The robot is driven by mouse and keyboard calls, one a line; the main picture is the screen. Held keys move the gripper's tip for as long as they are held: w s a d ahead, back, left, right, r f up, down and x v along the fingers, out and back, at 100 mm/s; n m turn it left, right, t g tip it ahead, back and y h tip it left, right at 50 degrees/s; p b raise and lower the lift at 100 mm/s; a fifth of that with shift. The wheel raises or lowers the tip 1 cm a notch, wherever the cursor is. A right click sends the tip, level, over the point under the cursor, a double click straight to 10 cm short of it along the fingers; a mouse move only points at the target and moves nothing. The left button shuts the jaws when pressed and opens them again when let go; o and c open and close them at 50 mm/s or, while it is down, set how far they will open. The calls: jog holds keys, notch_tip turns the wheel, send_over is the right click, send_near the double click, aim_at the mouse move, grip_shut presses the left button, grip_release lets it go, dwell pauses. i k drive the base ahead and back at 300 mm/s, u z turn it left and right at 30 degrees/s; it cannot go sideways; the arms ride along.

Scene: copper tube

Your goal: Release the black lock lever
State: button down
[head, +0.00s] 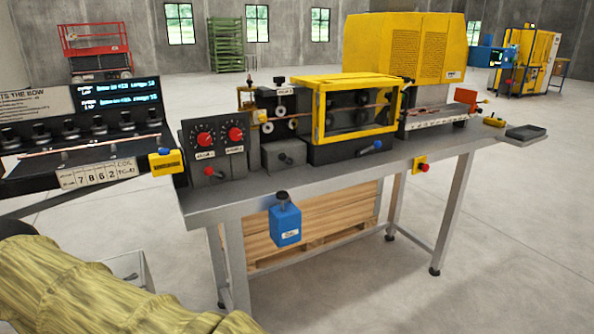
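A workbench (235,203) carries a tube machine with a yellow-framed clear guard (318,108). Several small levers and knobs show on it. A dark-knobbed lever (284,158) sticks out of the grey block left of the guard, and a black knob (279,81) stands up on top behind it. I cannot tell which of these, if either, is the black lock lever, or its position. My arm, in a yellowish sleeve, crosses the lower left corner. My gripper is not in view, so whether it is open or shut does not show.
A control box with two red dials (205,138) stands at the bench's left end. A blue container (285,222) hangs at the front edge. A blue handle (371,147) sits below the guard. A red stop button (424,167) is on the front right. Open floor lies right.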

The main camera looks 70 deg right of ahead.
aim_at(282, 157)
jog(key=u, duration=0.05)
jog(key=k, duration=0.5)
jog(key=z, duration=1.35)
